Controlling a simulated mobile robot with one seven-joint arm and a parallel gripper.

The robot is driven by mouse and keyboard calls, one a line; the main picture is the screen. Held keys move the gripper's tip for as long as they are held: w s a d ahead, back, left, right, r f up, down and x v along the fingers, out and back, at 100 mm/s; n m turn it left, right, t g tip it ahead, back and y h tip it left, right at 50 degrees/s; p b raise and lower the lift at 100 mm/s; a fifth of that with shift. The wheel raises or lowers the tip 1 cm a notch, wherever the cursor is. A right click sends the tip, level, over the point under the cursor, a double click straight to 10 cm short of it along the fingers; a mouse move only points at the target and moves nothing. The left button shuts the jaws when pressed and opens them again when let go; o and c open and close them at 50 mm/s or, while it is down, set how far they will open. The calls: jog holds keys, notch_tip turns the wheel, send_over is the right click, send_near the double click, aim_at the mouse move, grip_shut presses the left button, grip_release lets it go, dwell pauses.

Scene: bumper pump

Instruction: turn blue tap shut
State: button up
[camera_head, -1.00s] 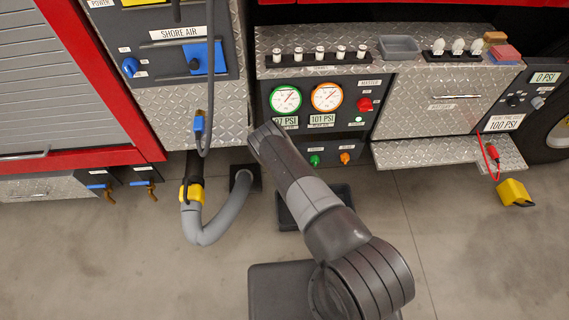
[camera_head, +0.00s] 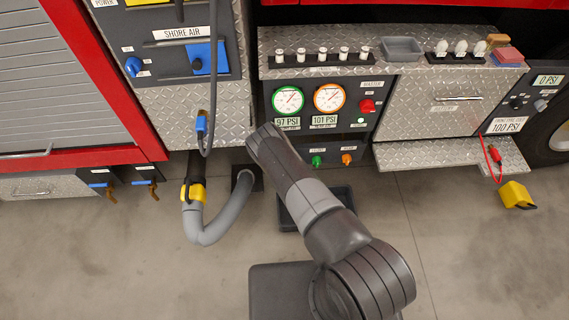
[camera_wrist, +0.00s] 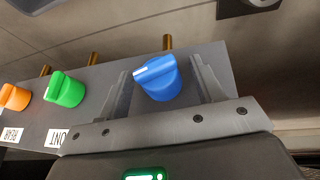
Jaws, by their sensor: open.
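The blue tap (camera_wrist: 158,78) is a round knob with a white stripe, on a dark panel in the wrist view. A brass spout sticks out behind it. My gripper (camera_wrist: 164,82) is open, with one finger on each side of the blue tap. A gap shows beside the knob on both sides, and I cannot tell how far the fingertips reach along it. In the head view my arm hides both the blue tap and my gripper.
A green tap (camera_wrist: 65,89) and an orange tap (camera_wrist: 14,97) stand left of the blue one. In the head view the gauge panel (camera_head: 325,125) is above them. A grey hose (camera_head: 215,228) hangs left of my arm, and a black tray (camera_head: 318,205) lies on the floor.

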jog(key=v, duration=1)
jog(key=shift+s+r, duration=0.15)
jog(key=shift+r, duration=0.05)
jog(key=shift+d+m+y, duration=0.7)
jog(key=shift+d+y, duration=2.4)
jog(key=shift+d, duration=0.1)
jog(key=x, duration=1.1)
jog(key=shift+c, duration=0.4)
jog(key=c, duration=0.9)
jog(key=shift+o, duration=0.2)
